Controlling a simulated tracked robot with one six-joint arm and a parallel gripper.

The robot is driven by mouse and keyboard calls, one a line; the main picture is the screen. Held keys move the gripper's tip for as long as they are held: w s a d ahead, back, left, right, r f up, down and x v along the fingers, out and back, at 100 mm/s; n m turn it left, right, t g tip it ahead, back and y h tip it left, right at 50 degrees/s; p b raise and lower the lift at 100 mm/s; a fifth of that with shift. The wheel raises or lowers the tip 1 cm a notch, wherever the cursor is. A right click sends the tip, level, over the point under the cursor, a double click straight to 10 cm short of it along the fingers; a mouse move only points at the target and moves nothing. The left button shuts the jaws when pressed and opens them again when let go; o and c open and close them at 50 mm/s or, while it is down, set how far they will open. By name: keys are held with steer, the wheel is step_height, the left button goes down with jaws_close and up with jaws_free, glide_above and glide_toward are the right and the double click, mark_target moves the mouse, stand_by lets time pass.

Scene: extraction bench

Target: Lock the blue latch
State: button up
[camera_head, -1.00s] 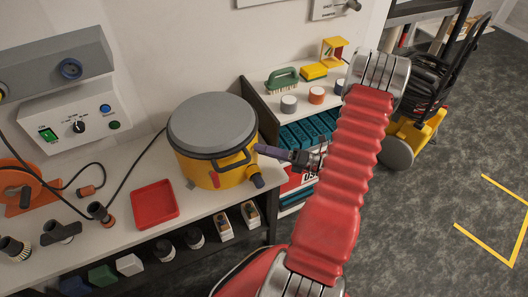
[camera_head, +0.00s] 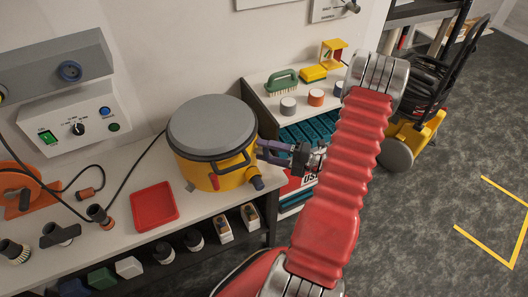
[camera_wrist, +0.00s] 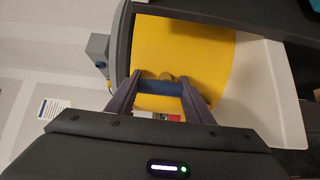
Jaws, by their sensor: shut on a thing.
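A yellow canister (camera_head: 212,172) with a grey lid (camera_head: 212,122) stands on the bench. Its yellow wall (camera_wrist: 190,45) fills the middle of the wrist view. The blue latch (camera_wrist: 160,87) shows there as a short dark-blue bar against the wall, lying crosswise. My gripper (camera_wrist: 161,82) has one finger at each end of this bar and is shut on it. In the head view my gripper (camera_head: 260,150) reaches the canister's right side from the right. The latch cannot be made out in that view.
A black handle (camera_head: 230,165) and a dark outlet (camera_head: 256,183) stick out from the canister's front. A red tray (camera_head: 155,206) lies to its left. A shelf unit (camera_head: 262,92) with a brush and pots stands behind my gripper. Open floor lies at the right.

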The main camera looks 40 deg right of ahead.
steer(key=shift+d+f, duration=0.1)
steer(key=shift+f, duration=0.05)
steer(key=o, duration=1)
steer(key=shift+o, duration=0.2)
steer(key=v, duration=1.3)
steer(key=shift+s, duration=0.3)
steer(key=shift+d, duration=0.15)
